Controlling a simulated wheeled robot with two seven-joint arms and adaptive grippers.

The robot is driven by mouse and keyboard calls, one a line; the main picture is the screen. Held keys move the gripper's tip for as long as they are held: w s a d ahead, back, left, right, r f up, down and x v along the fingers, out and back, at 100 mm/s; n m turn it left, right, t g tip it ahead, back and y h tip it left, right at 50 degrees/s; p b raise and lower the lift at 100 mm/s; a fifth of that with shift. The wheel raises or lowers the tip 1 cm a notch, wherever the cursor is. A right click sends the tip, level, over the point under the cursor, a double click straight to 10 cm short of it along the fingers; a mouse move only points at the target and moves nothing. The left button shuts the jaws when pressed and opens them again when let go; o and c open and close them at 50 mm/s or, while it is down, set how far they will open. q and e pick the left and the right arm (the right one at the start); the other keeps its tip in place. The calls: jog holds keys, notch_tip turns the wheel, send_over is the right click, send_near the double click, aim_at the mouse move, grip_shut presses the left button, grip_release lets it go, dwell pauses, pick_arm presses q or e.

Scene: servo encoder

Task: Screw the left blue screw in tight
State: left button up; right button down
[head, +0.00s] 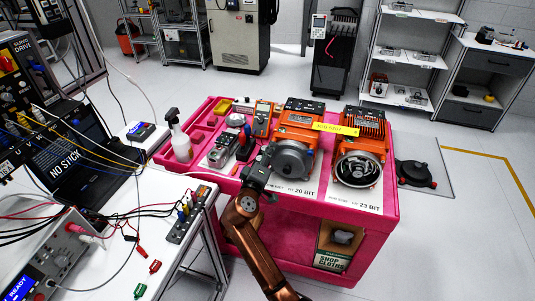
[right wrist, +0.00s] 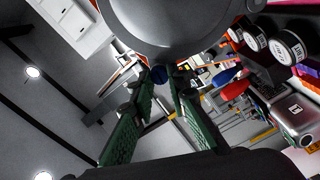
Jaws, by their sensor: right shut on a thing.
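The left orange motor (head: 298,125) stands on the pink cart and has a round grey cover (head: 292,158) on its front. The cover also fills the top of the right wrist view (right wrist: 180,25). The blue screw (right wrist: 158,74) shows at the cover's lower edge, between my right fingertips. My right gripper (head: 264,166) is at the left side of the cover; in the right wrist view its green-padded fingers (right wrist: 163,84) are closed on the screw. In the head view the gripper hides the screw. How deep it sits cannot be told. My left gripper is not in view.
A second orange motor (head: 361,135) with an open round front stands to the right, with a yellow label between the motors. A spray bottle (head: 181,138) and small devices occupy the pink cart's (head: 387,225) left side. A white table (head: 118,238) with cables is at left.

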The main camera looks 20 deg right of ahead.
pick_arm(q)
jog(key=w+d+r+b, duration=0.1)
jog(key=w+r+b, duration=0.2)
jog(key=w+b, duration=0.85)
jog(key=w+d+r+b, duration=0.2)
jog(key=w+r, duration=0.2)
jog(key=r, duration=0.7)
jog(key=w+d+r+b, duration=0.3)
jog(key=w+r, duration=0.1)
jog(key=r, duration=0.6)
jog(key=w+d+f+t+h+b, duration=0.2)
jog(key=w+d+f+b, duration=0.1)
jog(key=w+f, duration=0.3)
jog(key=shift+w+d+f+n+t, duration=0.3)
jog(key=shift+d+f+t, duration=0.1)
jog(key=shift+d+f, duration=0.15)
pick_arm(e)
jog(key=shift+f+m, duration=0.15)
jog(key=shift+m, duration=8.25)
jog(key=shift+f+m, duration=0.15)
jog(key=shift+m, duration=8.25)
